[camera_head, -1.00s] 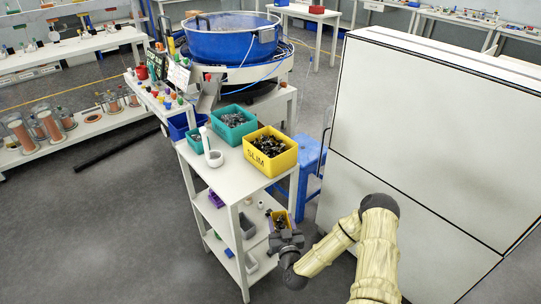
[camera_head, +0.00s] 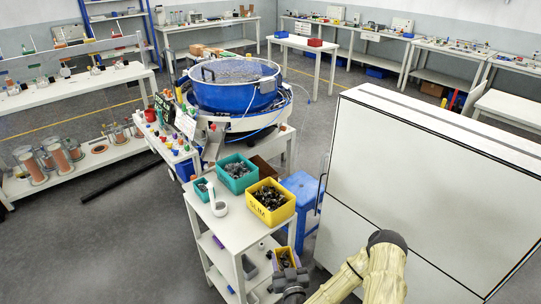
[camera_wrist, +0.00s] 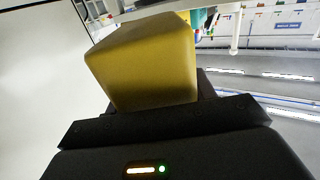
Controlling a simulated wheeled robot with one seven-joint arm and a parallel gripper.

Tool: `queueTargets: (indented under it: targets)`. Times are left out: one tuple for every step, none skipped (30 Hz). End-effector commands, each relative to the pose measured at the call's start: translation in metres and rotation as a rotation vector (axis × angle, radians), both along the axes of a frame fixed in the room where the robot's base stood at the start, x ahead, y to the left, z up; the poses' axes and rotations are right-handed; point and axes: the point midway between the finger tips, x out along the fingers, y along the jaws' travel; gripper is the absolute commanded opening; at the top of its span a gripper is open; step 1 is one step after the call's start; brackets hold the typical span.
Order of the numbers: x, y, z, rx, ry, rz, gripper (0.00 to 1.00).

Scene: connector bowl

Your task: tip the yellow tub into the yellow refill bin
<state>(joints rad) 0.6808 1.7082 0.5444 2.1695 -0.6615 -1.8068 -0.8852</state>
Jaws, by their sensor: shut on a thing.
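A small yellow tub (camera_head: 277,265) with dark parts in it is held by my gripper (camera_head: 289,275), low in the head view. In the wrist view the yellow tub (camera_wrist: 148,62) fills the upper middle, its smooth wall towards the camera, with the dark jaws (camera_wrist: 160,115) against it. Its contents are hidden there. The yellow refill bin (camera_head: 272,218), marked SLIM and filled with dark parts, stands on the white rack's top shelf. My gripper and tub are apart from this bin, in front of the rack's right side.
The white rack's top (camera_head: 238,231) also holds a teal bin (camera_head: 236,180), a smaller teal box (camera_head: 201,194) and a white scoop-like object (camera_head: 218,207). A blue stool (camera_head: 303,192) stands behind. A large white cabinet (camera_head: 400,170) bounds the right. A blue bowl feeder (camera_head: 235,95) stands beyond.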

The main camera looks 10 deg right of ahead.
Motion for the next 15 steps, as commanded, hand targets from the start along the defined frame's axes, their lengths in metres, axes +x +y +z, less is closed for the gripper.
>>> queueTargets:
  targets:
    - [-0.004,0.000,0.021,0.001,0.001,-0.001,0.30]
    - [-0.006,0.000,0.027,0.002,0.002,-0.002,0.30]
    - [-0.009,0.000,0.035,0.003,0.002,-0.002,0.30]
    - [-0.011,0.000,0.040,0.004,0.001,-0.003,0.30]
    - [-0.013,0.000,0.046,0.005,0.001,-0.003,0.30]
    - [-0.015,0.000,0.054,0.005,0.000,-0.003,0.30]
    - [-0.017,0.000,0.060,0.004,0.000,-0.003,0.30]
    - [-0.019,0.000,0.066,0.005,0.000,-0.003,0.30]
    - [-0.022,0.001,0.073,0.006,0.000,-0.003,0.30]
    - [-0.024,0.001,0.079,0.007,0.000,-0.003,0.30]
    - [-0.026,0.001,0.084,0.008,0.000,-0.004,0.30]
    - [-0.028,0.001,0.090,0.008,0.000,-0.005,0.30]
    - [-0.029,0.001,0.094,0.008,-0.001,-0.006,0.30]
    - [-0.031,0.001,0.097,0.008,-0.001,-0.007,0.30]
    - [-0.032,0.001,0.101,0.009,-0.002,-0.007,0.30]
